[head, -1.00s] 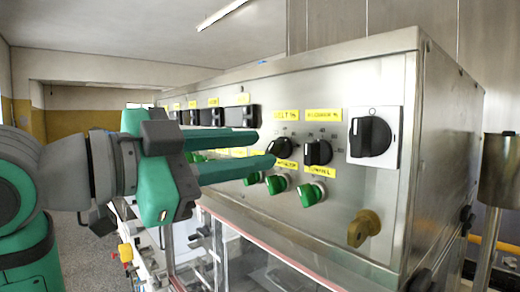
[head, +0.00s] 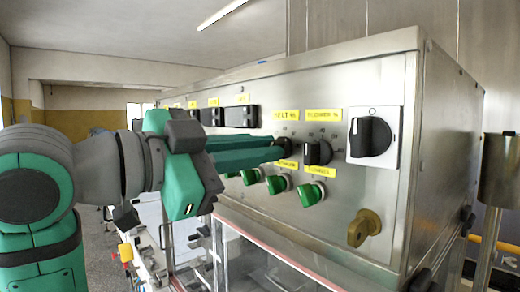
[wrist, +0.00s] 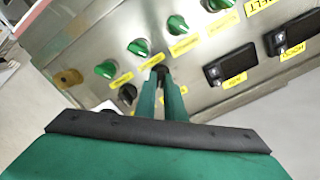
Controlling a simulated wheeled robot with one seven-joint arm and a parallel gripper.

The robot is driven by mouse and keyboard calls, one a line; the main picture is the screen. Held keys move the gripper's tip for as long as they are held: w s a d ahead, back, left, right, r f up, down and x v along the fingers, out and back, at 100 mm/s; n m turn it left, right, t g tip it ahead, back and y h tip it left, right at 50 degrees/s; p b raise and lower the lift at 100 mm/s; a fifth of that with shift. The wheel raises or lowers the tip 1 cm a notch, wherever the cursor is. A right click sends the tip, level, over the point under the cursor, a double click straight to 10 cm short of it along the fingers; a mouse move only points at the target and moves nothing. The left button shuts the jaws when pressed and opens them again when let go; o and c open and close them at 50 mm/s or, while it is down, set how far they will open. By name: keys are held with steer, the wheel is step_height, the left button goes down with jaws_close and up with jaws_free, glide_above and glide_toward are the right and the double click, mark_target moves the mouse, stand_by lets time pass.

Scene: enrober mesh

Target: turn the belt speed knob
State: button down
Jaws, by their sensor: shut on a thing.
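The belt speed knob (head: 286,146) is a black dial on the metal panel, under a yellow label (head: 286,115) that seems to read BELT. My gripper (head: 274,150) reaches it from the left, and its two long green fingers are shut on it. In the wrist view the black knob (wrist: 162,72) shows between the fingertips (wrist: 162,86). The fingers hide much of the knob and its scale, so I cannot tell its setting.
A similar black knob (head: 317,152) sits close to the right, with a large black switch (head: 370,137) beyond it. Green knobs (head: 277,184) lie just below, and a brass-coloured knob (head: 364,228) lower right. Black-framed units (head: 241,116) are at upper left.

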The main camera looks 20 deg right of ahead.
steer(key=shift+n, duration=3.8)
steer(key=c, duration=1.8)
jaws_free()
steer(key=shift+c, duration=0.2)
steer(key=shift+a, duration=0.1)
steer(key=v, duration=1)
steer(key=shift+a, duration=0.3)
